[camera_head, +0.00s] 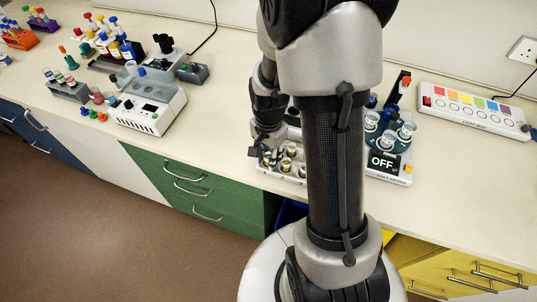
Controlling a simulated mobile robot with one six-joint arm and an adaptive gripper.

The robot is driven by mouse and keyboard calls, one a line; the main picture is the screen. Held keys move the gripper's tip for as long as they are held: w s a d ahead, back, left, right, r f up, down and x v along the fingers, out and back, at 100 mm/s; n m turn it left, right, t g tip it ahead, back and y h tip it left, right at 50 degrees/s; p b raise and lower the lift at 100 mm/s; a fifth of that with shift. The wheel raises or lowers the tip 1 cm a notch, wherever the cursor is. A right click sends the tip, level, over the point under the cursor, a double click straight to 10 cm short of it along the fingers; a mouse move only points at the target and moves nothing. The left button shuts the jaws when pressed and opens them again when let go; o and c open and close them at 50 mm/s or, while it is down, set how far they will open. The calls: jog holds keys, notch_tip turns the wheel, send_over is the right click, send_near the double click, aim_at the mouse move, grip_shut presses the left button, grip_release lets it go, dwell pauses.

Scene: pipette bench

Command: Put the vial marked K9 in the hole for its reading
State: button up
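A pale rack (301,180) near the bench's front edge holds several vials (286,165) with dark and yellowish tops. I cannot read any mark, so I cannot tell which vial is K9. My gripper (266,149) points down at the rack's left end, over or beside the vials there. Its fingers are small and dark, and I cannot tell whether they hold a vial. My arm hides part of the rack's right side. A white instrument (404,178) right of my arm shows "OFF". A white strip (431,113) at the right has coloured squares above a row of round holes or circles.
Blue-ringed cups (406,131) stand behind the "OFF" display. A white instrument (150,108), bottles (131,50) and small racks (70,90) crowd the bench's left. The bench is clear between the left instrument and my gripper, and in front of the strip.

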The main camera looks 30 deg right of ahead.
notch_tip(320, 180, up, 13)
jog(key=p, duration=0.4)
jog(key=s+a+r+n+t, duration=0.4)
jog(key=s+a+r+n, duration=0.6)
jog(key=s+r+n, duration=0.3)
notch_tip(320, 180, up, 2)
jog(key=shift+s+a+r+n+t, duration=0.3)
jog(key=shift+a+n, duration=0.1)
jog(key=shift+n, duration=0.1)
notch_tip(320, 180, down, 3)
jog(key=shift+r+b, duration=0.2)
jog(key=shift+b, duration=1.05)
